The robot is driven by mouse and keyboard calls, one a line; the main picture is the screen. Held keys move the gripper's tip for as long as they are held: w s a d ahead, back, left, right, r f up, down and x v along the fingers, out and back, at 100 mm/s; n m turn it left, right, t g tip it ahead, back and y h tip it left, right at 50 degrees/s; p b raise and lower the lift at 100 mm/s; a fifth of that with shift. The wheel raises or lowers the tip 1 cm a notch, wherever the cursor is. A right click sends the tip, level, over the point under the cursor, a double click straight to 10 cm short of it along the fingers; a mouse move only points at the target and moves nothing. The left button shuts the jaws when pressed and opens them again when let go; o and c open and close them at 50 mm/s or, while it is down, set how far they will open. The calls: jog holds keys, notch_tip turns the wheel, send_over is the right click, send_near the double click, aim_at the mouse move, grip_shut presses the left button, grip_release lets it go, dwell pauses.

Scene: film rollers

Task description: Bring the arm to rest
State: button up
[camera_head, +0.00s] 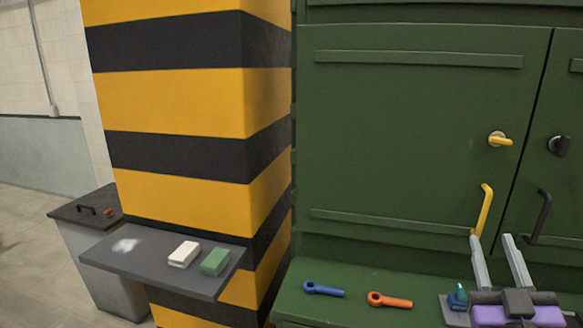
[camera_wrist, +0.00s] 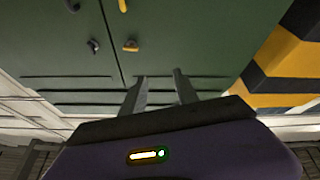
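My gripper (camera_head: 496,240) is at the lower right of the head view, in front of the green cabinet (camera_head: 405,130). Its two grey fingers stand apart with nothing visible between them. In the wrist view my gripper (camera_wrist: 156,75) also shows its fingers apart and empty, pointing toward the green cabinet doors. The fingertips are near the yellow door handle (camera_head: 483,208) in the head view; the size of the gap between them cannot be told.
A blue tool (camera_head: 323,289) and an orange tool (camera_head: 390,300) lie on the green ledge left of my gripper. A grey shelf (camera_head: 215,286) on the striped pillar (camera_head: 180,100) holds a white block (camera_head: 184,254) and a green block (camera_head: 215,261). A black handle (camera_head: 540,217) is at right.

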jog(key=s+a+f+g+y, duration=0.2)
jog(key=s+a+f, duration=0.3)
jog(key=s, duration=0.8)
jog(key=s+a+f+g+y, duration=0.1)
jog(key=s+a+f+g, duration=0.2)
jog(key=s+f, duration=0.6)
jog(key=s+a+f+g+y, duration=0.2)
jog(key=s+a+f, duration=0.4)
jog(key=s, duration=1.1)
notch_tip(320, 180, down, 2)
jog(key=shift+a+f+y, duration=0.1)
jog(key=shift+a+y, duration=0.2)
